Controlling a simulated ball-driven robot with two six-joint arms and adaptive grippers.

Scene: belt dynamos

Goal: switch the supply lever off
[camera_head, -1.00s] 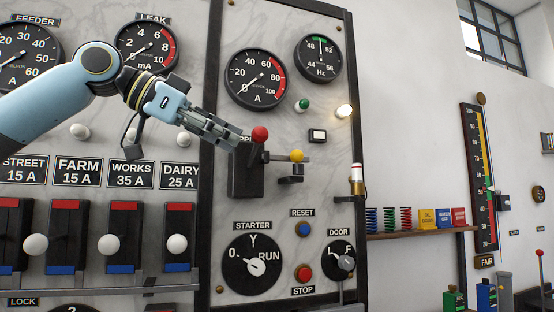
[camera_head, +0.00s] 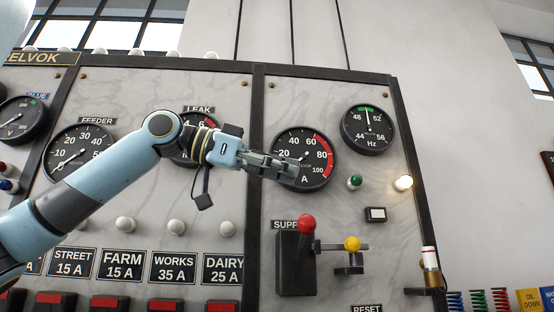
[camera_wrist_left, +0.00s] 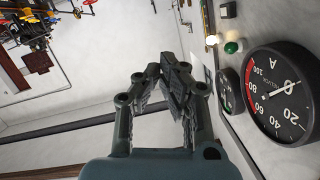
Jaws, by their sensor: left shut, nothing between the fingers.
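The supply lever (camera_head: 306,224) has a red ball knob and stands up at the top of its black housing (camera_head: 297,270) on the marble panel. The knob partly covers the supply label (camera_head: 284,225). My left gripper (camera_head: 294,168) is shut and empty, above the red knob and clear of it, in front of the lower part of the ammeter. In the left wrist view its fingers (camera_wrist_left: 176,64) meet at the tips with nothing between them. The lever does not show in that view. My right gripper is not in view.
A yellow-knobbed handle (camera_head: 352,243) sits just right of the lever housing. The ammeter (camera_head: 303,150), a green lamp (camera_head: 355,181), a lit lamp (camera_head: 403,183) and a small white-faced switch (camera_head: 375,214) are nearby. A brass-based fitting (camera_head: 430,268) stands at the panel's right edge.

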